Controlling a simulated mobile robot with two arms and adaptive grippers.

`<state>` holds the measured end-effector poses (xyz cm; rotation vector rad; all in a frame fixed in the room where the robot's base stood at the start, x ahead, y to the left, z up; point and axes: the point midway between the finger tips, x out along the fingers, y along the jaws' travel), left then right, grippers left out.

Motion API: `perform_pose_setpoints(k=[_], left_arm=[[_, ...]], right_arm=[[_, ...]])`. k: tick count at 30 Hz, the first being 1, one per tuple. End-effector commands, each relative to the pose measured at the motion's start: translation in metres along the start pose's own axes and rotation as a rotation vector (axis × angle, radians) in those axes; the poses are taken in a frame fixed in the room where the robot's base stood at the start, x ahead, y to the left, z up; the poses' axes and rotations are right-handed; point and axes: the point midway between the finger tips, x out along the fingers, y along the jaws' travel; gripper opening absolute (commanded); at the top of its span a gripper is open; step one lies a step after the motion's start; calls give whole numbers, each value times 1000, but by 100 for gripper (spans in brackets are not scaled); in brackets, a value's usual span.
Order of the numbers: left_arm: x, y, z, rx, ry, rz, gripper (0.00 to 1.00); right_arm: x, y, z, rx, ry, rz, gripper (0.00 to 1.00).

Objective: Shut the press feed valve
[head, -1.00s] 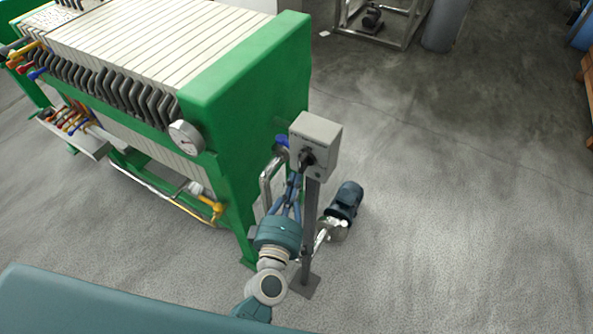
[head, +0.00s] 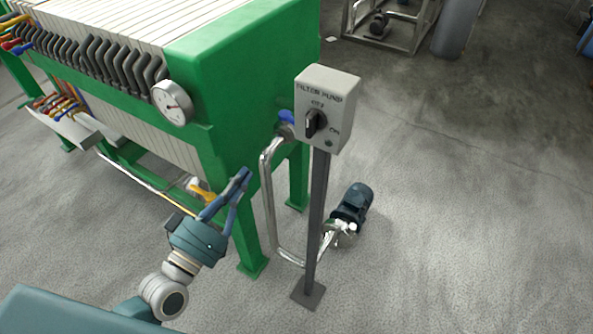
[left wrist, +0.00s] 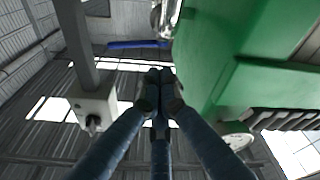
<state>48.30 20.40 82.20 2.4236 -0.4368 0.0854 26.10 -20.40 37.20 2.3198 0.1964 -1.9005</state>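The green filter press (head: 240,85) stands at the upper left. A blue valve handle (head: 286,117) shows at its end, on top of the bent metal feed pipe (head: 268,195) and partly hidden behind the switch box. In the left wrist view the blue handle (left wrist: 138,44) lies crosswise beyond the fingertips, next to the shiny pipe (left wrist: 166,15). My left gripper (head: 243,173) is below and left of the handle in the head view, apart from it. Its fingertips are together with nothing seen between them. My right gripper is not in view.
A grey filter pump switch box (head: 325,108) on a post (head: 316,220) stands right beside the pipe. A dark pump motor (head: 352,205) sits on the floor behind it. A gauge (head: 172,102) and a yellow handle (head: 201,190) are on the press. The floor at right is clear.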

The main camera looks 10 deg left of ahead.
Motion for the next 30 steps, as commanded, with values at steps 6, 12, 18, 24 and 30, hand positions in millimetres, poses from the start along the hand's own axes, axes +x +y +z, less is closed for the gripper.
perform_pose_setpoints(k=[6,12,18,24,30], left_arm=[[1,-14,10,343,-61,210,0],[2,-1,14,531,-96,340,0],[5,8,13,585,-102,378,0],[20,14,15,584,-97,377,0],[45,22,20,581,-96,376,0]], right_arm=[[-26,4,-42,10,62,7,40],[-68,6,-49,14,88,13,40],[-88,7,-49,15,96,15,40],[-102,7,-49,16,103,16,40],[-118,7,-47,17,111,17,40]])
